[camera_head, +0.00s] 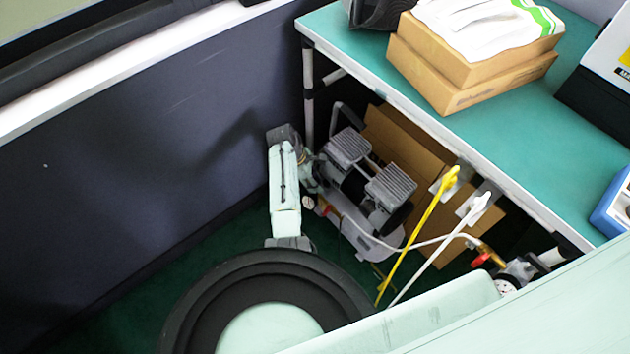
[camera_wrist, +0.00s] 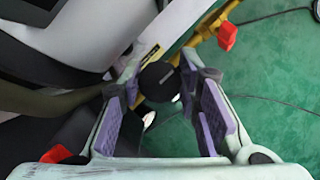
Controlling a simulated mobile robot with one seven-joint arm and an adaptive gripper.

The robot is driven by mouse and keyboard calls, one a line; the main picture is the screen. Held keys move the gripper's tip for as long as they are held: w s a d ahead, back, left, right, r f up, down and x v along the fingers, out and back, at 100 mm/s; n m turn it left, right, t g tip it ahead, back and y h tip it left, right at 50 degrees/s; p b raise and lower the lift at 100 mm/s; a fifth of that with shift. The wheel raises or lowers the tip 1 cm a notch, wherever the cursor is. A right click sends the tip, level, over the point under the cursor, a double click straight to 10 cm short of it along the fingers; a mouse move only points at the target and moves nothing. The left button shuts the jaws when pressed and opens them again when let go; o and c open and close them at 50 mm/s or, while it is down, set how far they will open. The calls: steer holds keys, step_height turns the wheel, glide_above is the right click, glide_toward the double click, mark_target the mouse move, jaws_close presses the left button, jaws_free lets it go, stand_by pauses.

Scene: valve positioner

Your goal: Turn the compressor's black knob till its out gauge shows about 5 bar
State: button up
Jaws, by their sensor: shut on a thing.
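The compressor (camera_head: 365,185) stands on the green floor under the table, grey with two finned heads. My gripper (camera_head: 312,178) is at its left end in the head view, small and partly hidden by my arm. In the wrist view my gripper (camera_wrist: 162,78) has its purple-padded fingers on either side of the round black knob (camera_wrist: 158,84), shut on it near the fingertips. A small round gauge (camera_head: 308,202) shows below the gripper in the head view; its reading is too small to tell. A white piece (camera_wrist: 149,119), perhaps a gauge face, is partly hidden behind the knob in the wrist view.
The green-topped table (camera_head: 480,150) overhangs the compressor, with a table leg (camera_head: 309,90) close by. A dark wall (camera_head: 120,170) is at left. A cardboard box (camera_head: 405,150) stands behind. A red-handled valve (camera_wrist: 227,36) is near the fingers. Another gauge (camera_head: 507,287) is at right.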

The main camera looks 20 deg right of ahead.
steer(key=shift+m+g, duration=0.4)
steer(key=shift+m, duration=0.8)
steer(key=o, duration=0.9)
steer(key=shift+c, duration=0.2)
steer(key=v, duration=1.2)
steer(key=shift+d, duration=0.3)
steer(key=shift+r, duration=0.1)
